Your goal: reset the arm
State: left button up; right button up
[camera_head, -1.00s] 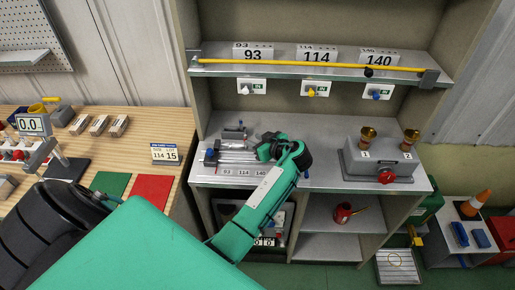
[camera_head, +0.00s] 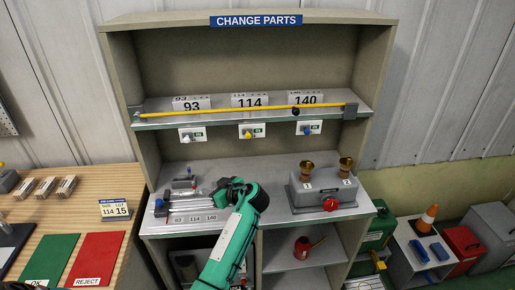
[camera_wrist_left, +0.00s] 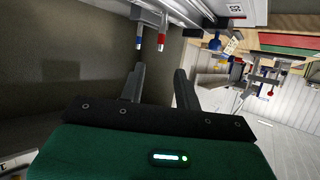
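My left arm (camera_head: 232,240) is green with black joints and reaches from the bottom of the head view to the lower shelf of the cabinet. Its gripper's fingers are hard to make out in the head view. In the left wrist view the left gripper (camera_wrist_left: 158,78) shows two dark fingers apart, with nothing between them. A blue-tipped pin (camera_wrist_left: 139,43) and a red-tipped pin (camera_wrist_left: 161,43) show beyond the fingers, not held. My right gripper is not in view.
The cabinet (camera_head: 380,60) carries a yellow bar (camera_head: 240,109) across its upper shelf. A grey box with two brass knobs (camera_head: 325,190) stands right of my left arm. A wooden bench (camera_head: 60,210) with an OK mat (camera_head: 48,262) and REJECT mat (camera_head: 95,259) is left.

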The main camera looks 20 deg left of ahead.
pick_arm(q)
jog(key=s+d+f+m+t+h, duration=0.1)
jog(key=s+d+f+m+h, duration=0.3)
jog(key=s, duration=0.4)
jog(key=s+d+f+m+h, duration=0.2)
jog(key=s+f+m, duration=0.25)
jog(key=s, duration=0.35)
jog(key=s+d+m+h, duration=0.4)
jog(key=s+d, duration=0.2)
jog(key=s, duration=0.3)
jog(key=s+d+m+h, duration=0.3)
jog(key=s+d+m, duration=0.3)
jog(key=s, duration=0.4)
notch_tip(320, 180, down, 31)
jog(key=n+g, duration=0.1)
jog(key=g, duration=0.1)
jog(key=s+a+f+g+b, duration=0.1)
jog(key=s+a+f, duration=0.2)
jog(key=s+f, duration=1.6)
jog(key=shift+s+f, duration=0.2)
jog(key=shift+f, duration=0.25)
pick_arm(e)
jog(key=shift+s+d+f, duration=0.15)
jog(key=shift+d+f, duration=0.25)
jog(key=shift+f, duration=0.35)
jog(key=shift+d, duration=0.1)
